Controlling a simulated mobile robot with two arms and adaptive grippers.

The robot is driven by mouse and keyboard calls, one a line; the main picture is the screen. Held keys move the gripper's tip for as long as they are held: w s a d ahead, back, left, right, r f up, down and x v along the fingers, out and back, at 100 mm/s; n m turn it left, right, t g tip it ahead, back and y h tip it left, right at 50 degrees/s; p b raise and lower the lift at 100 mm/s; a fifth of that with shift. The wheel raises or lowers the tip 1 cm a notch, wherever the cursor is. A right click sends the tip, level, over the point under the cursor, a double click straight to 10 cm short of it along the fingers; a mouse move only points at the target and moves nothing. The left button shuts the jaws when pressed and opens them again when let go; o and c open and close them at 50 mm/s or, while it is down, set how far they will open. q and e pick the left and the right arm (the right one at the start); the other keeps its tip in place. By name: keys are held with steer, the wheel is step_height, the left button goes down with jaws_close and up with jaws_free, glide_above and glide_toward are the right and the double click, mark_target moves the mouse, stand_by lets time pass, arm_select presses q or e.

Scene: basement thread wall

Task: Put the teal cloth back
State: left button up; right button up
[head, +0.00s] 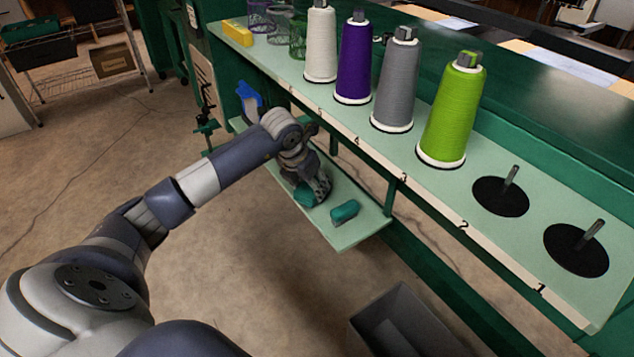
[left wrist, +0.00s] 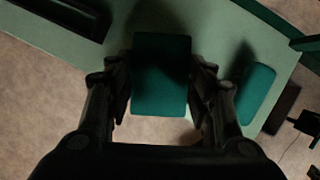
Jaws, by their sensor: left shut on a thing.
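The teal cloth (left wrist: 162,75), a folded block, sits between the fingers of my left gripper (left wrist: 162,88), which is shut on it. In the head view the cloth (head: 304,194) shows partly behind my left gripper (head: 316,193), over the pale green lower shelf (head: 350,235). I cannot tell whether the cloth touches the shelf. A second teal thing (head: 344,211), rounded and longish, lies on that shelf just right of the gripper; it also shows in the left wrist view (left wrist: 255,95). My right gripper is not in view.
The upper shelf carries white (head: 320,45), purple (head: 355,62), grey (head: 396,85) and lime green (head: 452,115) thread cones. Two bare spindles (head: 508,178) stand at its near right end. A grey bin (head: 405,325) stands on the floor below. A blue thing (head: 247,96) is beyond my arm.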

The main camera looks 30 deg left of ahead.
mark_target(317, 180)
arm_select(q)
steer(key=w, duration=0.2)
steer(key=shift+w+d, duration=0.1)
steer(key=shift+w, duration=0.2)
steer(key=shift+x, duration=0.8)
steer(key=shift+s, duration=0.1)
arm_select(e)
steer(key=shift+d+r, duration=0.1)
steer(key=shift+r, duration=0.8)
arm_select(q)
steer(key=shift+b, duration=0.3)
steer(key=o, duration=1)
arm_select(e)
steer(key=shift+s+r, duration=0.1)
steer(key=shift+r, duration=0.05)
